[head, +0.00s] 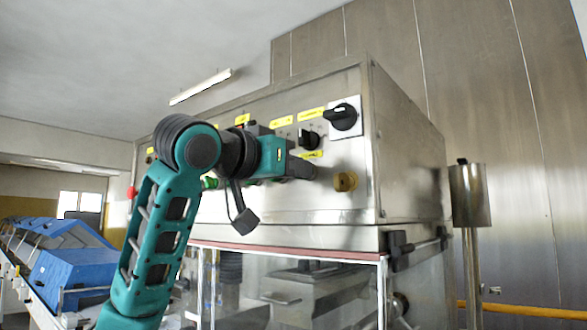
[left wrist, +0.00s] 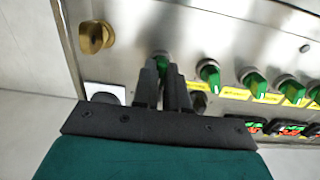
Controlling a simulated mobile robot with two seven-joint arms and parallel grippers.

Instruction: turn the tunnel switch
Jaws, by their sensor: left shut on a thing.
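The steel control panel (head: 345,210) carries several switches with yellow labels, too small to read, so I cannot tell by label which is the tunnel switch. My left gripper (head: 308,169) reaches the panel's lower row, just left of a brass knob (head: 345,181). In the left wrist view its two fingers (left wrist: 163,88) are shut around a green switch knob (left wrist: 162,62), the end one of a row of green knobs. The fingers hide part of this knob. In the head view my gripper and wrist hide it fully. My right gripper is not in view.
A black rotary switch (head: 343,116) on a white plate and a smaller black switch (head: 312,137) sit above the gripper. Neighbouring green knobs (left wrist: 209,72) stand close beside the fingers. A red button (head: 132,192) is at the panel's left end. Blue covers (head: 70,275) stand far left.

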